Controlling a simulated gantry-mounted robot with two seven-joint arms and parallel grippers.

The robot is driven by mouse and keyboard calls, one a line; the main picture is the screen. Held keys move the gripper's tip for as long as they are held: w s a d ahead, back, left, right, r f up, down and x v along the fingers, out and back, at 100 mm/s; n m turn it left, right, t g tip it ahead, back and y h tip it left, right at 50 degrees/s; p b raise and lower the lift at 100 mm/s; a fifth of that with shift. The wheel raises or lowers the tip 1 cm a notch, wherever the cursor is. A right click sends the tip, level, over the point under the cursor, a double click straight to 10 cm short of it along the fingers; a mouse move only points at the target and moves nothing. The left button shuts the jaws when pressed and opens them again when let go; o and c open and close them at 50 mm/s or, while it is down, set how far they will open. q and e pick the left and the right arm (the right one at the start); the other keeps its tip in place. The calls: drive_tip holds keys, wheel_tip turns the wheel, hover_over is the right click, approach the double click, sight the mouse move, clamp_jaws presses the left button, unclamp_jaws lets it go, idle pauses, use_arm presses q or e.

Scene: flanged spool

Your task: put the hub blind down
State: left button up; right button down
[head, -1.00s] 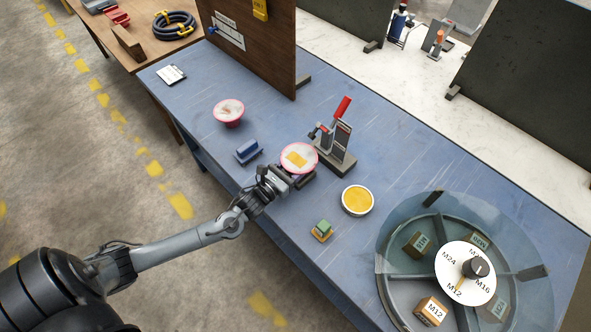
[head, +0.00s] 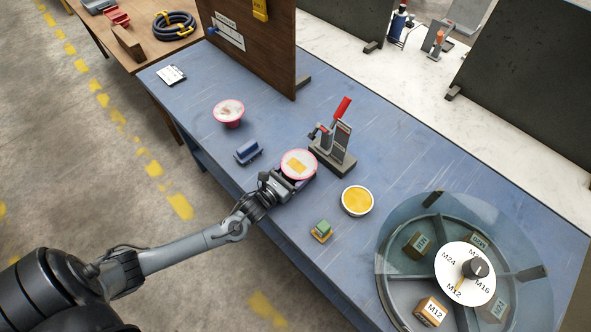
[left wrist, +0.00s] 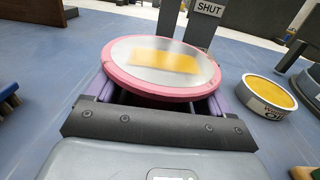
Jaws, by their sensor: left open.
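A round pink-rimmed disc with a pale face and a yellow patch (head: 298,164), apparently the hub blind, is in front of the toggle clamp. It fills the middle of the left wrist view (left wrist: 165,62). My left gripper (head: 293,182) is open, its purple fingers reaching under the disc's rim on both sides. The disc hides the fingertips and its own underside, so I cannot tell whether they touch or what it rests on. A similar pink-rimmed piece (head: 229,109) stands farther left on the blue table. My right gripper is not in view.
The clamp (head: 334,147) with a red handle stands just behind the disc. A round yellow-topped tin (head: 357,201) and a small green-and-yellow block (head: 321,230) are to the right. A blue brush-like block (head: 248,152) is left. A divided turntable (head: 395,292) fills the right end.

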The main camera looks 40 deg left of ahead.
use_arm(q)
drive_tip(key=shift+s+f+b, duration=0.1)
drive_tip(key=shift+f+b, duration=0.2)
drive_tip(key=shift+b, duration=0.2)
drive_tip(key=s, duration=0.6)
drive_tip(key=s+a, duration=0.1)
drive_tip(key=s, duration=0.2)
drive_tip(key=shift+s+r+p, duration=0.1)
drive_tip(key=shift+s+p, duration=0.05)
drive_tip(key=shift+p, duration=0.25)
drive_tip(key=shift+o, duration=0.5)
drive_tip(key=shift+s, duration=0.65)
